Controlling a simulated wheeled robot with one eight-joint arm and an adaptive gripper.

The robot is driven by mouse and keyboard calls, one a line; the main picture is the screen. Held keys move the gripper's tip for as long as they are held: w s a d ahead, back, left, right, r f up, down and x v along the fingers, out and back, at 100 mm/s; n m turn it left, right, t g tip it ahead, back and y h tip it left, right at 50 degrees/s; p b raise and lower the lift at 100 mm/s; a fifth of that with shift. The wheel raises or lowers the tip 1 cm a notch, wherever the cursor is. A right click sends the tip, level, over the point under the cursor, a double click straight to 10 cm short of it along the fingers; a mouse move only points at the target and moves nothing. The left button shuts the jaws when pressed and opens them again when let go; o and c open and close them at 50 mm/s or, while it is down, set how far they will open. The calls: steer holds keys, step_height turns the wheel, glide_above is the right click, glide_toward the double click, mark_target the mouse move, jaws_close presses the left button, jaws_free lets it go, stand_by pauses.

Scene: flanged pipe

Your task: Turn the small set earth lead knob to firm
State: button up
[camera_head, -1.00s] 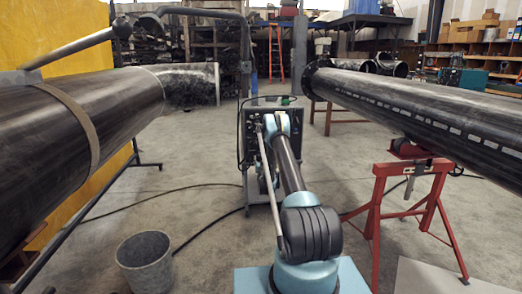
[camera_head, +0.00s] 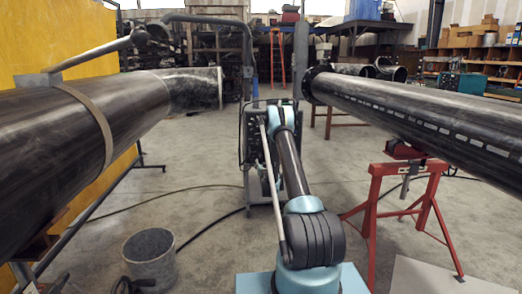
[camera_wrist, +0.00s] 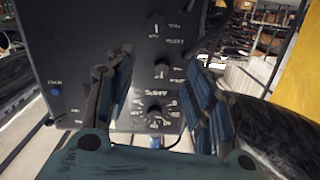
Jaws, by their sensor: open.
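The small set (camera_head: 246,130) is a dark box on a stand beyond my arm in the head view, and my arm hides much of its front. In the wrist view its dark panel (camera_wrist: 85,45) fills the left and middle, its white lettering turned over. Several dark knobs with white markings show: an upper one (camera_wrist: 155,25), a middle one (camera_wrist: 162,70) and a lower one (camera_wrist: 158,110). I cannot read which is the earth lead knob. My gripper (camera_wrist: 160,95) is open, its fingers on either side of the lower knobs, nothing visibly held. Contact with the panel cannot be told.
A large pipe (camera_head: 60,125) runs along the left by a yellow screen (camera_head: 60,40). Another pipe (camera_head: 420,110) rests on a red stand (camera_head: 375,200) at right. A bucket (camera_head: 150,262) stands front left. Cables cross the floor; clear concrete lies left of the set.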

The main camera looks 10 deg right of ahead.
steer(key=s+a+r+n+g, duration=0.1)
steer(key=s+r+g, duration=0.2)
steer(key=r, duration=1.1)
steer(key=shift+s+a+r+y, duration=0.15)
steer(key=shift+s+r+y, duration=0.25)
steer(key=shift+s, duration=1.3)
steer(key=shift+f, duration=0.1)
